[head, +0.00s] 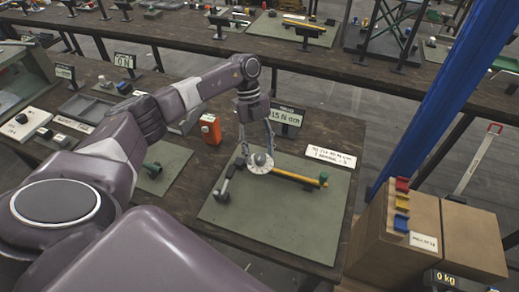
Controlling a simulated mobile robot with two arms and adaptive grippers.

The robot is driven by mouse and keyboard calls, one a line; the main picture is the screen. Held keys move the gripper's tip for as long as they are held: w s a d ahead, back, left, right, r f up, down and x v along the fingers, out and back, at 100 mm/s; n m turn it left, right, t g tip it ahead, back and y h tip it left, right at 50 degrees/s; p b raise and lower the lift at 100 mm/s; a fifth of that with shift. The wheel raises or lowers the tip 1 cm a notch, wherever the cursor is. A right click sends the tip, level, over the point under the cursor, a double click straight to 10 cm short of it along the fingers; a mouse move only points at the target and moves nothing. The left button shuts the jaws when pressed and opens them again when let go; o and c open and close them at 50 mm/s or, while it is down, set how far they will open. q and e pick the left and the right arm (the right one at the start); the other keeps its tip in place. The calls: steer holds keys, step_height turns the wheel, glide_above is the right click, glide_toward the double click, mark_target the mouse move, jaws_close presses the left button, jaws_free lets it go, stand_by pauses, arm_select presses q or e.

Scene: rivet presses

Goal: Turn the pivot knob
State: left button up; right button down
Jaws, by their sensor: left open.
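The pivot knob (260,160) is a small grey knob on a round white dial (255,169) with marks around its rim. It sits on the grey-green mat (285,215), at the left end of a yellow bar (297,178) that has a green knob (323,178) at its right end. My left gripper (257,150) points down over the pivot knob, open, with its fingers to either side of it. I cannot tell whether the fingers touch the knob. My right gripper is not in view.
A dark lever part (224,188) stands on the mat, left of the dial. A "15 N cm" display (286,117) and a white label card (330,156) are behind the mat. An orange device (210,129) stands at the left. Cardboard boxes (458,240) stand at the right.

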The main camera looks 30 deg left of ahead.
arm_select(q)
steer(key=shift+f, duration=0.15)
steer(key=c, duration=1.1)
steer(key=shift+c, duration=0.2)
